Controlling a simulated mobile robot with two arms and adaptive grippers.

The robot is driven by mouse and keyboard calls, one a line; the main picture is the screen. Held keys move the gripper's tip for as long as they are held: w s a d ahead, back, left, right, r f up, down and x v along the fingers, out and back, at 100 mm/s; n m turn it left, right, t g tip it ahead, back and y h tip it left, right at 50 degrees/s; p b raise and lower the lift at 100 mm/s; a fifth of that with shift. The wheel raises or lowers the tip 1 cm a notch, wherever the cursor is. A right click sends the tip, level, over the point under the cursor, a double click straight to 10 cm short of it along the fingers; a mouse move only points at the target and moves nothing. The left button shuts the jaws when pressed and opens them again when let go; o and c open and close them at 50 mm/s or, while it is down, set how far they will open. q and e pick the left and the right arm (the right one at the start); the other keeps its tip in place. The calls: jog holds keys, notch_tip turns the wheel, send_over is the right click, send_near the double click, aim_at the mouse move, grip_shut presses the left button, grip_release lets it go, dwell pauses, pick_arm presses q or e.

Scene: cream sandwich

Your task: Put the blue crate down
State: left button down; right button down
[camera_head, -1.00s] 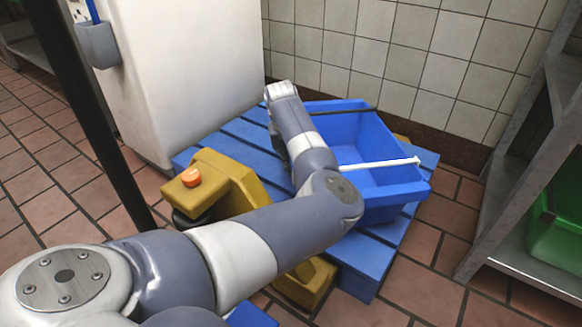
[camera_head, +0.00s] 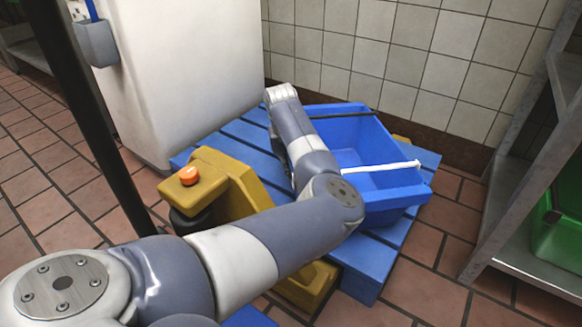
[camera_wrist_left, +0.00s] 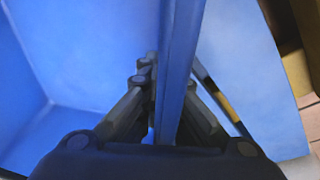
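The blue crate (camera_head: 395,193) is upright over the blue pallet (camera_head: 358,278), its open top facing up. I cannot tell whether its base touches the pallet. My left arm reaches over the crate's left side and hides that side in the head view. My left gripper (camera_wrist_left: 172,85) shows in the left wrist view with one finger on each side of the crate's wall (camera_wrist_left: 182,45). The fingers close in on the wall and look shut on it. The crate's inside shows as empty where I can see it. My right gripper is not in view.
A yellow pallet jack (camera_head: 240,190) with an orange button stands at the pallet's left. A white cabinet (camera_head: 190,70) is behind left, and a tiled wall (camera_head: 430,60) behind. A metal shelf (camera_head: 520,200) with a green crate (camera_head: 560,232) stands right. Floor between pallet and shelf is clear.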

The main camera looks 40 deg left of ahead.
pick_arm(q)
jog(key=shift+w, duration=0.1)
jog(key=c, duration=1.7)
grip_release()
jog(key=shift+r, duration=0.1)
jog(key=shift+f, duration=0.25)
jog(key=shift+s+r, duration=0.2)
jog(key=shift+r, duration=0.2)
jog(key=r, duration=0.3)
jog(key=s+r, duration=0.1)
jog(key=r, duration=0.3)
jog(key=s+r, duration=0.1)
jog(key=r, duration=0.3)
jog(key=shift+d+r, duration=0.1)
jog(key=shift+r, duration=0.05)
